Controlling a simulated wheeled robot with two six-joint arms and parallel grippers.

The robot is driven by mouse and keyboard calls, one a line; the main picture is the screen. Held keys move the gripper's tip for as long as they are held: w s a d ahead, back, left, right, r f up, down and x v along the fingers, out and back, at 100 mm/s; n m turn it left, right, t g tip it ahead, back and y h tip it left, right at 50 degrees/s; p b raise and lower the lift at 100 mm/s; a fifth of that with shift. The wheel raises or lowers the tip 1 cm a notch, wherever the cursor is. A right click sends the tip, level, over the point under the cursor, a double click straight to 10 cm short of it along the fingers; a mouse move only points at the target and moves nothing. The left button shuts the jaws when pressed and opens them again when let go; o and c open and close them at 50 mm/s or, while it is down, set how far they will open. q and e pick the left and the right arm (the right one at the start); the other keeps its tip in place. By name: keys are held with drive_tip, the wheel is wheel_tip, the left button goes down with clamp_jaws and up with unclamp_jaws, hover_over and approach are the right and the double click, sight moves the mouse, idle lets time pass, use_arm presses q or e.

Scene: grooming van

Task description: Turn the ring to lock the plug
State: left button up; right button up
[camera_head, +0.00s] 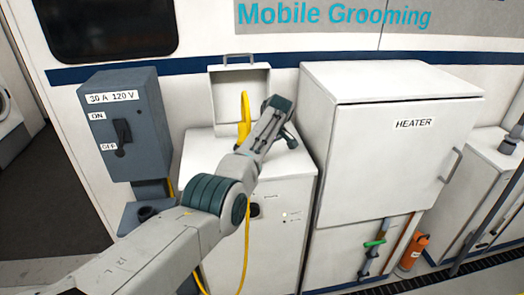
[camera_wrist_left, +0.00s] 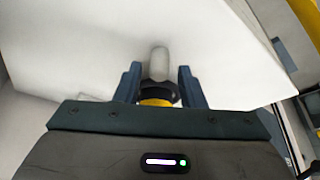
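In the left wrist view, a yellow plug body (camera_wrist_left: 158,102) with a dark ring (camera_wrist_left: 159,91) above it sits between the two fingers of my left gripper (camera_wrist_left: 159,82). A grey rounded end (camera_wrist_left: 159,62) sticks up past the ring. The ring nearly fills the gap; I cannot tell whether the fingers press on it. In the head view, my left gripper (camera_head: 283,120) is over the top of the low white cabinet (camera_head: 215,155), just right of a yellow piece (camera_head: 243,118) in front of a raised lid. The ring is hidden there. My right gripper is not in view.
A grey switch box (camera_head: 125,125) marked 30 A 120 V stands to the left. The white heater cabinet (camera_head: 400,140) stands close on the right of my gripper. A yellow cable (camera_head: 244,255) hangs down the low cabinet's front. An orange cylinder (camera_head: 413,252) is at lower right.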

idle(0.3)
use_arm(q)
drive_tip(key=shift+s+d+r, duration=0.1)
drive_tip(key=shift+d+r, duration=0.05)
drive_tip(key=shift+r, duration=0.15)
drive_tip(key=b+v, duration=0.3)
drive_tip(key=v, duration=0.7)
